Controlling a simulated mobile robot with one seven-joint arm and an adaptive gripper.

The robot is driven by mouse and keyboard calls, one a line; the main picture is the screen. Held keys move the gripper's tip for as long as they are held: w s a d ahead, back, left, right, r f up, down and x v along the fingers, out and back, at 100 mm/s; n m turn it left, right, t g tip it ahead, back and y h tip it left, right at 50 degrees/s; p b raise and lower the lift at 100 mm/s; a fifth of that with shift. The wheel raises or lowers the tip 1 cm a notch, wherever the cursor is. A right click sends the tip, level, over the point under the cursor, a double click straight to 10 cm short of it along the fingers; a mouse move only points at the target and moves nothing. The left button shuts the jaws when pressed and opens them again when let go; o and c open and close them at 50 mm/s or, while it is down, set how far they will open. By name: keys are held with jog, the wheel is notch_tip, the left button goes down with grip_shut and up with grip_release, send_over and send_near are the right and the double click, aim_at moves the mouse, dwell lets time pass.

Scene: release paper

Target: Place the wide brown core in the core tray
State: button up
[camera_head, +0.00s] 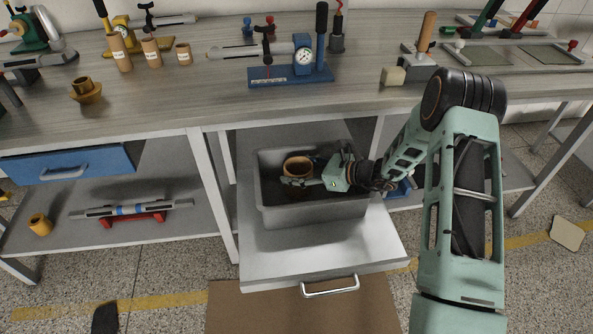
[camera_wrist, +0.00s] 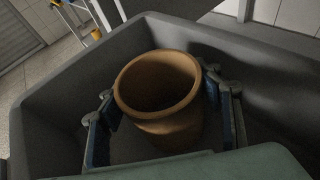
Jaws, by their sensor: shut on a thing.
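The wide brown core (camera_head: 298,163) is a short, open-topped brown cylinder. My gripper (camera_head: 299,178) is shut around it. In the wrist view the core (camera_wrist: 158,95) stands between the two fingers of my gripper (camera_wrist: 165,108), one finger on each side, with its open end facing the camera. The core is within the walls of a deep grey tray (camera_head: 313,212), whose wall also shows in the wrist view (camera_wrist: 60,85). The core's lower end is hidden, so I cannot tell whether it touches the tray floor.
The tray stands on a pulled-out drawer (camera_head: 330,250) under the workbench (camera_head: 200,95). Several narrower brown cores (camera_head: 119,52) and a blue-based gauge stand (camera_head: 290,75) are on the bench. A blue drawer (camera_head: 70,163) is at left. My arm reaches in from the right.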

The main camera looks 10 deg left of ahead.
jog(key=shift+f, duration=0.2)
jog(key=o, duration=1.2)
jog(key=shift+r, duration=0.1)
jog(key=shift+r, duration=0.25)
jog(key=p+v, duration=0.1)
jog(key=v, duration=1.1)
jog(key=shift+p, duration=0.4)
jog(key=shift+f, duration=0.1)
